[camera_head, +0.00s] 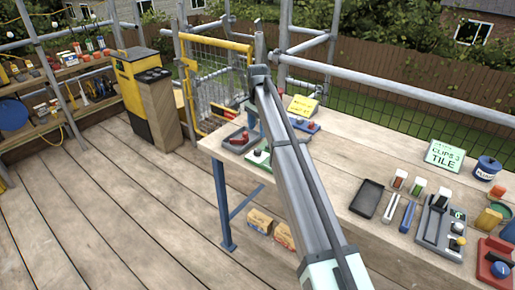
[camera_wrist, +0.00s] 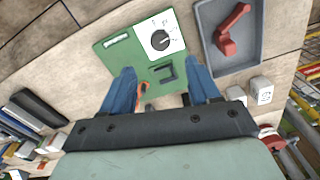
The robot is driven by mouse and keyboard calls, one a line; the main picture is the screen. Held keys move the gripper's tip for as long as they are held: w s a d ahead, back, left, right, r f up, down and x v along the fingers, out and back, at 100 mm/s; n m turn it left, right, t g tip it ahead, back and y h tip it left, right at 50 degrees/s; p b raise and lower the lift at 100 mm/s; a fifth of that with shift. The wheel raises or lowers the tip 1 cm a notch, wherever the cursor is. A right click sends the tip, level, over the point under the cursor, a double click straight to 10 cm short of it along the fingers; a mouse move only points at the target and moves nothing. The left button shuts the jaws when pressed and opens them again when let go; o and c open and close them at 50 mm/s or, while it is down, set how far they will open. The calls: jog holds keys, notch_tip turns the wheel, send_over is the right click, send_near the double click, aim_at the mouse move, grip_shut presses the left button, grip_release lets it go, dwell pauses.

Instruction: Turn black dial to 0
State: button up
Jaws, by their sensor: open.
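The black dial (camera_wrist: 160,41) sits on a white plate with marks around its edge, on a green board (camera_wrist: 115,48) in the wrist view. Its pointer direction and the numbers are too small to read surely. My gripper (camera_wrist: 162,70) is open, with its two blue fingers apart over the near part of the green board. The dial lies beyond the fingertips, roughly between their lines, and is not gripped. A dark green bracket (camera_wrist: 163,73) shows between the fingers.
A grey tray with a red lever (camera_wrist: 230,32) stands right of the board in the wrist view. Small white blocks (camera_wrist: 261,91) lie near the right finger. In the head view, a black tray (camera_head: 367,199) and several tools occupy the bench's right side.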

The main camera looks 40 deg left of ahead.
aim_at(257, 150)
notch_tip(257, 150, down, 10)
jog(key=shift+f, duration=0.1)
dwell(0.4)
jog(key=shift+c, duration=0.2)
jog(key=c, duration=1)
